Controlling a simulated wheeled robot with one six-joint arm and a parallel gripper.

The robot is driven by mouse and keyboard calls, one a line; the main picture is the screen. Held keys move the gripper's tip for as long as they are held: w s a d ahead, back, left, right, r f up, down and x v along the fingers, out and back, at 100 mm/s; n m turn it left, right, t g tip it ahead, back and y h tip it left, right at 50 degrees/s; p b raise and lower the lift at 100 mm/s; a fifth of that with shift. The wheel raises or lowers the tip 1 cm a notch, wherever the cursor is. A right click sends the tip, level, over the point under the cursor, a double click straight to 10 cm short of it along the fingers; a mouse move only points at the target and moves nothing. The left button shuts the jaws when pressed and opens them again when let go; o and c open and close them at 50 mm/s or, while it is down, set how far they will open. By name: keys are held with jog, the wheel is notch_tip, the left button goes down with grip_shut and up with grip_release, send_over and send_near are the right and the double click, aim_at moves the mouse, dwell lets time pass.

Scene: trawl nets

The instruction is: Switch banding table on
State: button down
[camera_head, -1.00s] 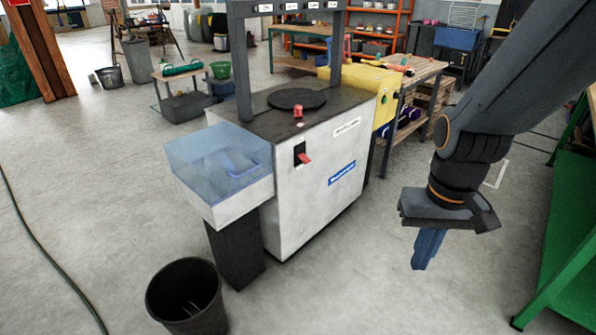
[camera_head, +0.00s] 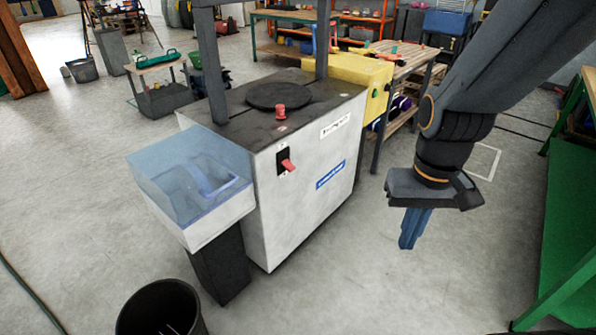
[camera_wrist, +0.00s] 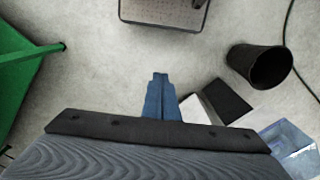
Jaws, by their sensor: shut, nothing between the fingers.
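The banding table (camera_head: 305,190) is a pale cabinet with a dark top in the middle of the head view. A round dark turntable (camera_head: 279,96) sits on it, with a red button (camera_head: 280,112) near the front edge. A red switch lever (camera_head: 288,166) sticks out of a black plate on the front face. My gripper (camera_head: 410,242) hangs to the right of the cabinet, pointing down, shut and empty, well apart from the switch. In the wrist view my gripper (camera_wrist: 160,78) shows shut over bare floor. The switch cannot be made out there.
A clear-lidded box (camera_head: 190,180) on a dark stand adjoins the cabinet's left side. A black bin (camera_head: 160,310) stands in front; it also shows in the wrist view (camera_wrist: 258,66). A green bench (camera_head: 570,230) is at the right. The floor between cabinet and green bench is clear.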

jog(key=w+a+f+m+g+y+b, duration=0.1)
jog(key=w+a+f+m+y+b, duration=0.6)
jog(key=a, duration=0.3)
jog(key=w+a+f+m+g+y+b, duration=0.1)
jog(key=w+a+f+m+y+b, duration=0.4)
jog(key=w+a+f, duration=0.4)
jog(key=w+d+f+m+t+y+b, duration=0.1)
jog(key=w+f+m+t+b, duration=0.1)
jog(key=w, duration=0.6)
jog(key=w+f+m+t+y+b, duration=0.1)
jog(key=w+f+m+t+b, duration=0.1)
jog(key=w+f+m+t, duration=0.3)
jog(key=w+d+f+m+t+y+b, duration=0.1)
jog(key=w+f+m+t, duration=0.3)
jog(key=w, duration=0.7)
jog(key=m+t+b, duration=0.1)
jog(key=m+t, duration=0.1)
jog(key=shift+d+m+t, duration=0.3)
jog(key=shift+f, duration=0.1)
